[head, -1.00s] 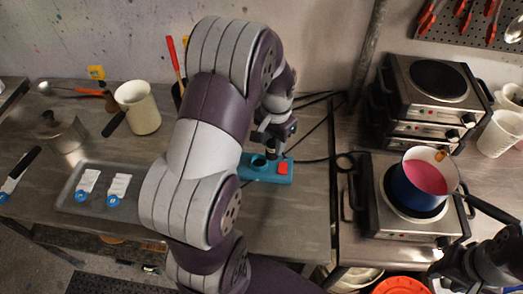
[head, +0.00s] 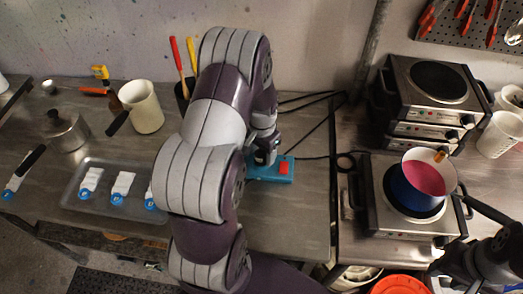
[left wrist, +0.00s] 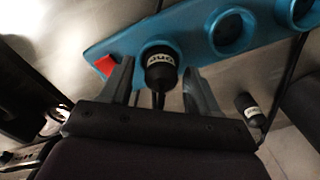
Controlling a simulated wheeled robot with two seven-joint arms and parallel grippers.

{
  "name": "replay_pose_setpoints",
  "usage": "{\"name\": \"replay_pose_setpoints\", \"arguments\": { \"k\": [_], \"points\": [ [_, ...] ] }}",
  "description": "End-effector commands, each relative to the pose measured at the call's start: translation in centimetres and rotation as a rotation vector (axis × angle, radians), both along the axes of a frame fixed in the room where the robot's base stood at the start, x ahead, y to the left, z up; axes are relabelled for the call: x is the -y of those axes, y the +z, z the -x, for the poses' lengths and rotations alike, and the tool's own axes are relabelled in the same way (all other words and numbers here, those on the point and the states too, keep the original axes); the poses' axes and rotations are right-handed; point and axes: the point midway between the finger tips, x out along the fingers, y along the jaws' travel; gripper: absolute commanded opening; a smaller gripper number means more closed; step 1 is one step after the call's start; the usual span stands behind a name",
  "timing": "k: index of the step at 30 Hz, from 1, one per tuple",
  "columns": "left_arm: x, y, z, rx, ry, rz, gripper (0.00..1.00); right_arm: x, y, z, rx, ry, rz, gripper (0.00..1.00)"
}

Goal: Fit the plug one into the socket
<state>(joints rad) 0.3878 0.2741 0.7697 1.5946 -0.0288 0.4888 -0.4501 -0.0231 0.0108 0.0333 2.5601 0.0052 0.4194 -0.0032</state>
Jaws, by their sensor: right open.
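The blue socket strip (head: 284,178) with a red switch (head: 284,168) lies on the bench, partly behind my left arm in the head view. In the left wrist view the strip (left wrist: 195,45) runs up to the right with open round sockets. A black plug (left wrist: 160,68) with a white label, seen upside down and apparently reading "one", is at the socket position nearest the red switch. How deep it sits is hidden. My left gripper (left wrist: 160,85) has its fingers either side of the plug, with gaps. My right gripper (head: 445,266) is open at the lower right, away from the strip.
Another black plug (left wrist: 248,107) lies beside the strip. A hotplate (head: 372,222) carries a pot (head: 412,195) with pink liquid at the right. A metal tray (head: 72,200) with white bundles, a white jug (head: 145,108) and a moka pot (head: 65,130) stand left. Black cables run behind the strip.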

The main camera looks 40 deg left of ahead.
Motion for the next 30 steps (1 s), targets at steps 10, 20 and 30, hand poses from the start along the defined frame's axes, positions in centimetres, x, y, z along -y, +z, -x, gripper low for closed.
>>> {"name": "replay_pose_setpoints", "arguments": {
  "k": [10,20,30],
  "points": [
    [0.0,1.5,-0.1,0.004,0.000,-0.002,0.61,0.0,-0.2,0.0,0.000,0.000,0.000,0.43],
    [0.1,9.8,0.0,0.004,0.001,-0.002,0.61,0.0,-1.4,0.0,0.000,0.000,0.000,0.43],
    [6.0,12.0,2.1,0.032,0.008,0.002,0.61,0.0,-1.6,0.0,0.000,0.000,0.000,0.43]
  ]
}}
